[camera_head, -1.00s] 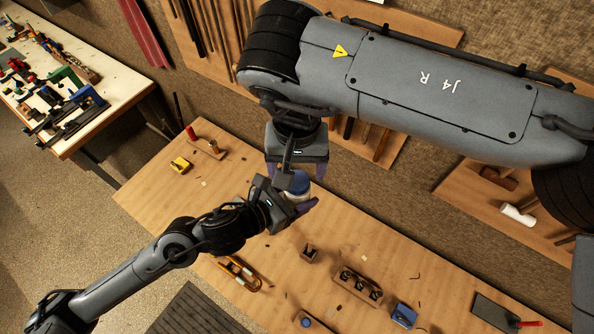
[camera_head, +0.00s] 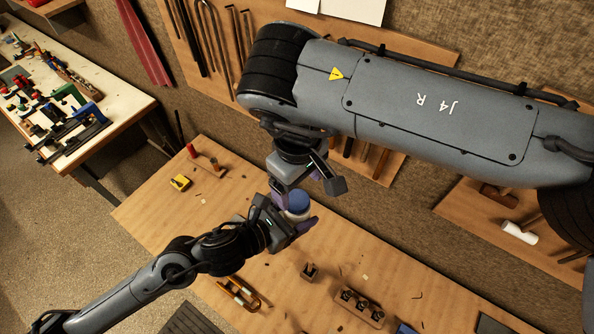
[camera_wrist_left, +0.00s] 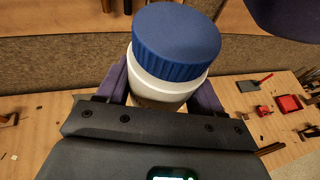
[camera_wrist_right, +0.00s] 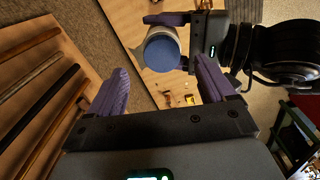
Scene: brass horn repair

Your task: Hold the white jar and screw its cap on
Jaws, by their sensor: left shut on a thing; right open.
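The white jar (camera_wrist_left: 160,92) is held upright or nearly so above the workbench, between the fingers of my left gripper (camera_head: 297,215). The blue ribbed cap (camera_wrist_left: 177,42) sits on top of the jar, with a white band showing below it. How tightly it is threaded cannot be seen. The cap also shows in the head view (camera_head: 297,199) and the right wrist view (camera_wrist_right: 162,53). My right gripper (camera_wrist_right: 162,65) is open and empty above the cap, its purple fingers spread on either side and apart from it. The jar's lower part is hidden by the left gripper.
The wooden workbench (camera_head: 240,209) below carries a yellow item (camera_head: 180,182), a small block (camera_head: 310,271) and a holder with several pieces (camera_head: 359,306). A pegboard with hanging rods (camera_head: 220,60) stands behind. A second bench (camera_head: 125,90) with tools is at left.

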